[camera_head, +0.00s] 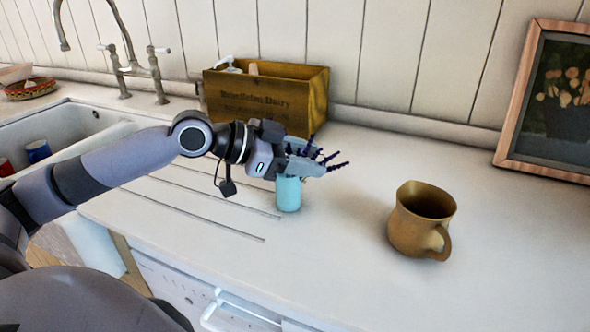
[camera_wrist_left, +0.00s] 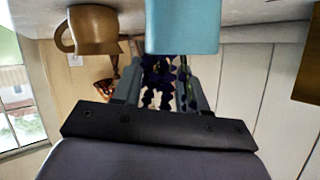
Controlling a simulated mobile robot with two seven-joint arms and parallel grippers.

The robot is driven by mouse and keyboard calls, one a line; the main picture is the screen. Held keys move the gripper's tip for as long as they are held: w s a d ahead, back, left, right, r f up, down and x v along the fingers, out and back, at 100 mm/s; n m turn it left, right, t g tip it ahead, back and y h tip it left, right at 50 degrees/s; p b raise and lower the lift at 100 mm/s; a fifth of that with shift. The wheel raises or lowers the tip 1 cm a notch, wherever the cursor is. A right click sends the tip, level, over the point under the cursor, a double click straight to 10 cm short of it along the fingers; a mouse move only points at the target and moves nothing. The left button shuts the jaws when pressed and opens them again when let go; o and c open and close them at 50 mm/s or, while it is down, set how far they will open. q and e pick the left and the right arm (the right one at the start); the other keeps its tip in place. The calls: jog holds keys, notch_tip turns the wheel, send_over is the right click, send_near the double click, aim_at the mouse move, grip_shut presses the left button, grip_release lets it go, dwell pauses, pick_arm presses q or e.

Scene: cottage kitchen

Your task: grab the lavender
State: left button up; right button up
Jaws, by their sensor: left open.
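The lavender (camera_head: 334,158) is a bunch of dark purple flower spikes. It stands in a light blue vase (camera_head: 288,193) on the white counter. My left gripper (camera_head: 308,166) is just above the vase, with its fingers around the flower stems and the spikes poking out past them. In the left wrist view, which looks upside down, the lavender (camera_wrist_left: 160,78) shows between the two spread fingers, and the vase (camera_wrist_left: 182,28) is just beyond. The fingers are open; whether they touch the stems I cannot tell. My right gripper is out of view.
A brown mug (camera_head: 410,232) stands right of the vase. A wooden crate (camera_head: 300,95) is behind the gripper, against the panelled wall. A framed picture (camera_head: 503,110) leans at the far right. The sink (camera_head: 60,130) is at left. The counter front right is clear.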

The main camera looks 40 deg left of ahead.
pick_arm(q)
jog(key=shift+w+d+f, duration=0.2)
jog(key=shift+w+d, duration=0.2)
jog(key=shift+w, duration=0.05)
grip_shut()
